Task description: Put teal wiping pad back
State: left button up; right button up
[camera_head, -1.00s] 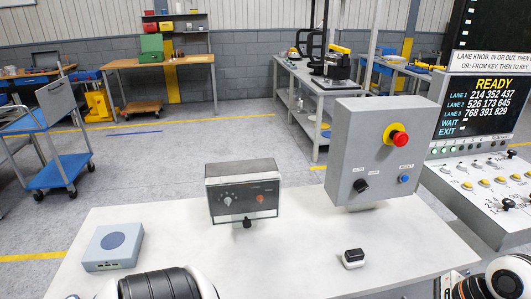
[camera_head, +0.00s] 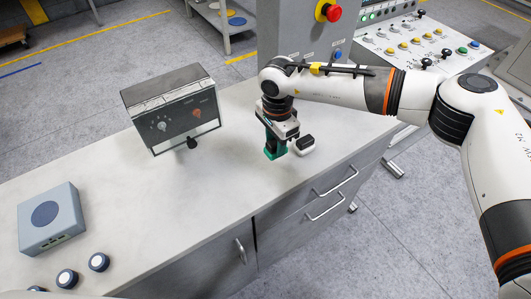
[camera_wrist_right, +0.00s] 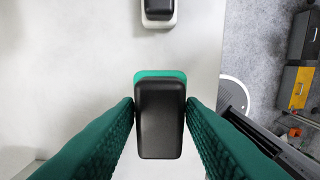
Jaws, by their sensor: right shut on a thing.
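The teal wiping pad (camera_wrist_right: 160,75) has a black block handle and a teal base; it sits between the fingertips in the right wrist view. My right gripper (camera_wrist_right: 160,112) is shut on its handle, with a green finger on each side. In the head view my right gripper (camera_head: 275,148) points down at the bench, just left of another pad. I cannot tell whether the teal pad touches the bench. A white pad with a black handle (camera_head: 305,145) stands on the bench, and also shows in the right wrist view (camera_wrist_right: 158,12). My left gripper is out of view.
A grey control box (camera_head: 175,112) stands on the white bench (camera_head: 150,205), left of the gripper. A blue-grey box (camera_head: 50,215) and several round knobs (camera_head: 98,262) are at left. A tall grey panel (camera_head: 300,35) stands behind. The bench's front edge is close.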

aim_at(275, 141)
jog(key=shift+f, duration=0.95)
jog(key=shift+f+p, duration=0.75)
jog(key=shift+f, duration=1.2)
jog(key=o, duration=0.9)
notch_tip(275, 141, up, 11)
jog(key=b, duration=0.3)
jog(key=shift+f, duration=0.15)
jog(key=shift+r, duration=0.7)
